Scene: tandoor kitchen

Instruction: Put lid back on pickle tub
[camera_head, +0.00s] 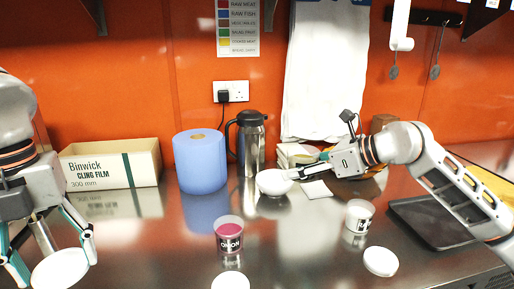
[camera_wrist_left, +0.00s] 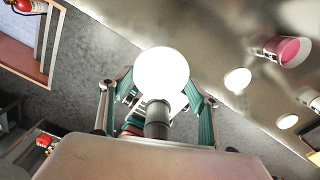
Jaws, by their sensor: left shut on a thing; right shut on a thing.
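The tub marked ONION (camera_head: 229,235), with pink contents and an open top, stands upright on the steel counter; it also shows in the left wrist view (camera_wrist_left: 292,50). My left gripper (camera_head: 50,255) is shut on a round white lid (camera_head: 60,270), well left of the tub. That lid (camera_wrist_left: 161,70) sits between the fingers in the wrist view. My right gripper (camera_head: 298,174) is shut on the rim of a white bowl (camera_head: 271,183) behind the tub. Another white lid (camera_head: 230,282) lies in front of the tub, cut by the frame edge.
A white tub with dark lettering (camera_head: 359,214) and a white lid (camera_head: 381,261) are at the right, beside a dark tray (camera_head: 430,222). A cling film box (camera_head: 110,163), blue roll (camera_head: 200,161) and steel flask (camera_head: 250,145) line the back. The counter left of the ONION tub is clear.

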